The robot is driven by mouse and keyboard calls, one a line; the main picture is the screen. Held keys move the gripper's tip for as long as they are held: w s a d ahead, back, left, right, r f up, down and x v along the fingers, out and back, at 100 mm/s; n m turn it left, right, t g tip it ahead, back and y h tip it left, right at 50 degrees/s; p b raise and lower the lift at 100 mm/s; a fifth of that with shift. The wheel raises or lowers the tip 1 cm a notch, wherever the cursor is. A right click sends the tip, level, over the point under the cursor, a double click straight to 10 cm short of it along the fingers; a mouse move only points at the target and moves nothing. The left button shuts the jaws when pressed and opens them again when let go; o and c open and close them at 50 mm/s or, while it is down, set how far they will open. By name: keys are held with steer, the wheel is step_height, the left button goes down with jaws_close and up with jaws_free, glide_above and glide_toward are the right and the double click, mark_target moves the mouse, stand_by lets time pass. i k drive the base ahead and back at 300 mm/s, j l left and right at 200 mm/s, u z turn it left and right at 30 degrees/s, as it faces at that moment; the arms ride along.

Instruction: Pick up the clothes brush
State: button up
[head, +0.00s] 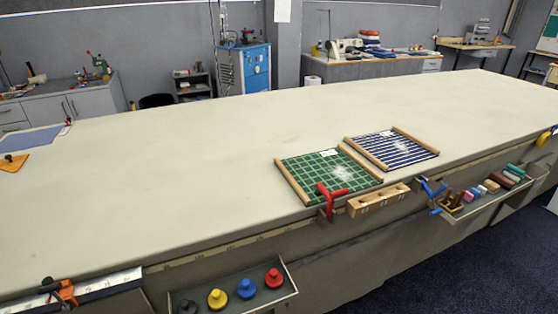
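I cannot pick out the clothes brush for certain. A shallow tray (478,213) on the table's front side at the right holds several small blocks in brown, pink, white, blue and green. A long brown piece (500,180) and a teal piece (516,169) lie towards its far end. Dark brown wooden pieces (452,201) stand at its near end. Any of these could be a brush, but they are too small to tell. My gripper is not in view.
The long cloth table (220,150) is mostly bare. Green (320,182) and navy striped (388,148) framed cloths lie near its front edge. A red clamp (329,200), wooden block (378,200) and blue clamp (431,189) line that edge. A lower tray (232,304) holds several coloured knobs.

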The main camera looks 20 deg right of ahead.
mark_target(505, 183)
steer(key=z, duration=1.8)
